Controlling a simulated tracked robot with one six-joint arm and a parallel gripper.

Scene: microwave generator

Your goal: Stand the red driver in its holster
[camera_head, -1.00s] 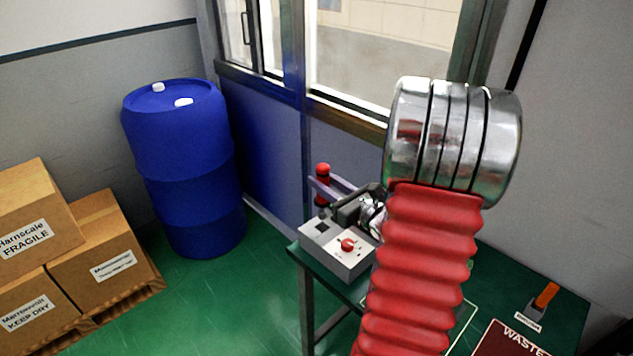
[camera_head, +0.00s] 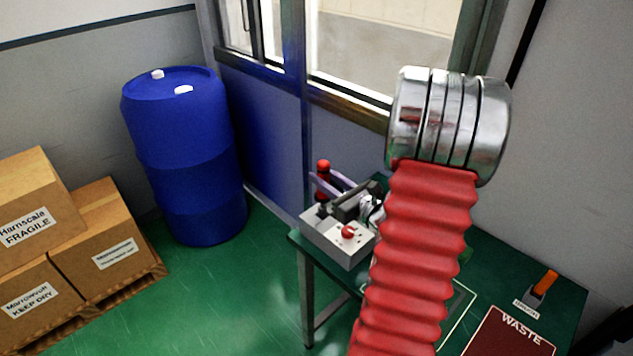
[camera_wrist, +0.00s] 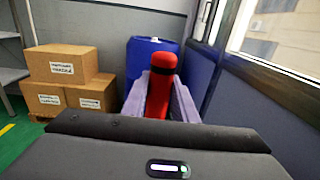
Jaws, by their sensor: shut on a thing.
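The red driver (camera_head: 323,166) is upright, with a red top and a dark band, and it also shows between purple fingers in the wrist view (camera_wrist: 160,88). My gripper (camera_head: 326,184) is shut on it. A grey box (camera_head: 338,238) with a red knob on its top stands on the green table under the driver; it may be the holster. The driver's dark lower end meets the left part of the box top, where a dark square opening showed earlier. I cannot tell how far it is inside.
A small grey holder with an orange handle (camera_head: 546,283) stands at the table's right. A dark red WASTE panel (camera_head: 512,335) lies at the front right. A blue barrel (camera_head: 185,155) and cardboard boxes (camera_head: 95,245) stand on the floor at left. A window wall (camera_head: 270,150) is behind the table.

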